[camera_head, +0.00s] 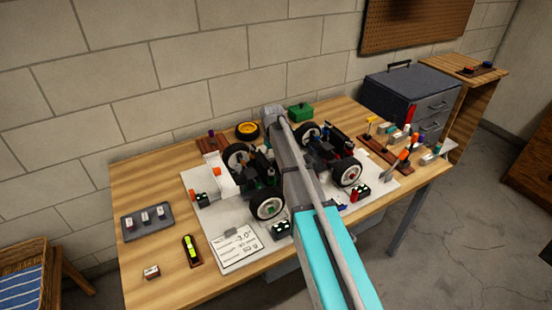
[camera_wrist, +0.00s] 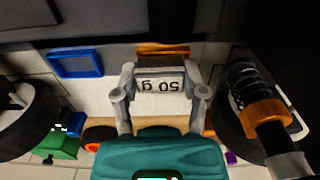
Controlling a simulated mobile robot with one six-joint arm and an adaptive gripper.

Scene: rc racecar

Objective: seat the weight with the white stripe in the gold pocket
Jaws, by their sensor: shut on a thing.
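My gripper (camera_wrist: 160,80) is shut on a small weight (camera_wrist: 158,86) in the wrist view. Its pale face reads "50 g" upside down, and I cannot make out a separate white stripe. A gold-orange edge (camera_wrist: 162,49), which looks like the gold pocket, shows just beyond the weight. The weight and fingers hide part of it, and I cannot tell whether they touch. A blue-framed pocket (camera_wrist: 75,63) lies to the left. In the head view my arm hides the gripper and the held weight at the car.
The racecar's wheel (camera_wrist: 25,120) and a shock absorber with an orange collar (camera_wrist: 264,112) flank my gripper. In the head view, a grey tray (camera_head: 128,230) holds several small weights at the table's left. Another small block (camera_head: 151,271) lies in front. The bare wood (camera_head: 140,180) behind the tray is clear.

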